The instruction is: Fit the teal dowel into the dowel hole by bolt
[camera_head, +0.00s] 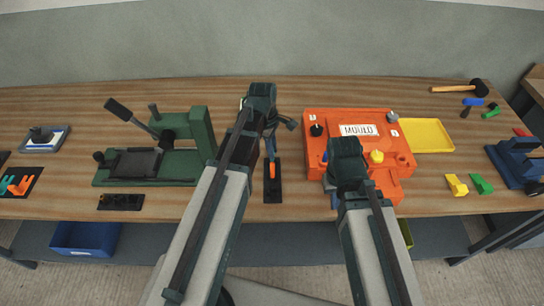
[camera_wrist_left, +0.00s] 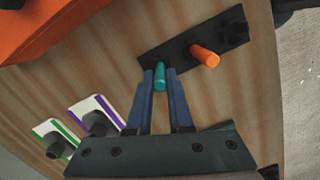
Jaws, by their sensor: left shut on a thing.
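The teal dowel (camera_wrist_left: 160,77) is upright between the fingertips of my left gripper (camera_wrist_left: 160,88), which is shut on it. The dowel is over the black dowel rack (camera_wrist_left: 178,54); I cannot tell whether its lower end is in the rack. In the head view my left gripper (camera_head: 270,138) is at the far end of the rack (camera_head: 273,194) and hides the teal dowel. The orange mould (camera_head: 352,118) is to the right, with black, grey and yellow knobs on top. The dowel hole by bolt cannot be made out.
An orange dowel (camera_head: 272,170) stands in the rack beside the teal one, and it also shows in the left wrist view (camera_wrist_left: 205,55). A green press (camera_head: 190,145) stands to the left. A yellow tray (camera_head: 427,134) lies right of the mould. Table between rack and mould is clear.

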